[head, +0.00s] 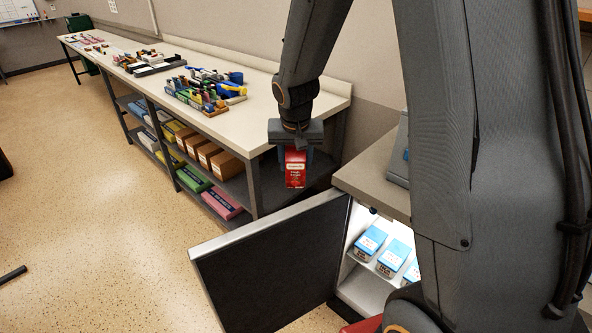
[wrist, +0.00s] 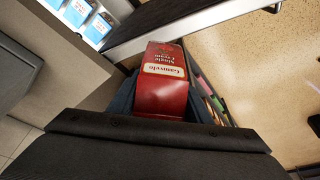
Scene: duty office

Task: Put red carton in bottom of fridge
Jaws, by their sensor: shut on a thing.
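The red carton (head: 295,170) has a white label band and hangs upright in my gripper (head: 296,152). My gripper is shut on it, with a finger on each side. In the wrist view the red carton (wrist: 163,85) fills the space between the fingers of my gripper (wrist: 160,95). The fridge (head: 385,270) is low, lit inside, and its dark door (head: 268,268) stands open. The carton is above and behind the open door, apart from the fridge. My arm hides the right part of the fridge, and its bottom is mostly hidden.
Blue-and-white cartons (head: 392,258) stand on a shelf inside the fridge. A grey device (head: 398,160) rests on the counter (head: 365,182) above it. A long bench (head: 262,122) with tools and boxes runs along the wall. The speckled floor (head: 100,220) at left is mostly clear.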

